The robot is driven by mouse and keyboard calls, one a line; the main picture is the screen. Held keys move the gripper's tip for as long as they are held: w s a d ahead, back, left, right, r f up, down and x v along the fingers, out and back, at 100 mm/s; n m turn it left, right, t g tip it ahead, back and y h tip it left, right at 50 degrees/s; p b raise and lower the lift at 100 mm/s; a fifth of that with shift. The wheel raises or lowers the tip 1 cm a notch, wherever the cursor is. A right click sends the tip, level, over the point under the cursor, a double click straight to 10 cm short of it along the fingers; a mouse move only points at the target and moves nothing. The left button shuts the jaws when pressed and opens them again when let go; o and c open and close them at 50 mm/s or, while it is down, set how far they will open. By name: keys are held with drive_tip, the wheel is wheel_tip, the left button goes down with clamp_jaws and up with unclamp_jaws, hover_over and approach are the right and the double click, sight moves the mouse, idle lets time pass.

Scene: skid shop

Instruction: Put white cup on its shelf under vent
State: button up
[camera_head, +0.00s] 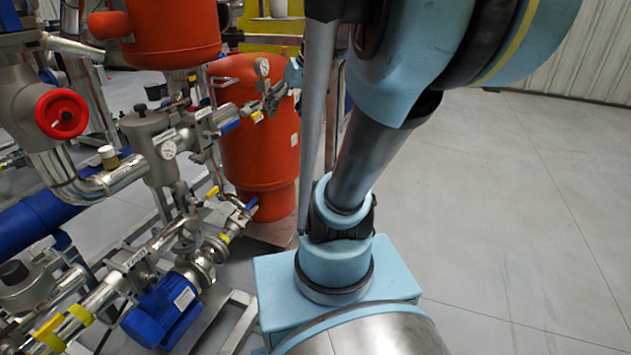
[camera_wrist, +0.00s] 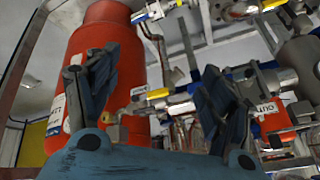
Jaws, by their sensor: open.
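My gripper (camera_wrist: 157,78) is open in the wrist view, its two dark fingers wide apart. No cup shows between them; behind the gap are pipes and a red tank. In the head view my gripper (camera_head: 277,92) appears small and partly hidden behind my arm, in front of the red tank. I cannot make out a vent.
A red tank (camera_head: 258,150) stands beside steel pipework with a red handwheel (camera_head: 61,114) and a blue pump (camera_head: 165,308) at the left. The red tank also fills the left of the wrist view (camera_wrist: 125,60). Open grey floor (camera_head: 520,200) lies to the right.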

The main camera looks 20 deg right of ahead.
drive_tip(key=s+d+f+m+g+h, duration=0.1)
drive_tip(key=s+d+f+h, duration=0.1)
drive_tip(key=s+f, duration=0.6)
drive_tip(key=s+d+f+m+g+h, duration=0.1)
drive_tip(key=s+d+f+m+h, duration=0.1)
drive_tip(key=s+f, duration=0.6)
drive_tip(key=shift+d+f, duration=0.35)
drive_tip(key=shift+f, duration=0.35)
drive_tip(key=shift+w+f, duration=0.2)
drive_tip(key=shift+w, duration=0.2)
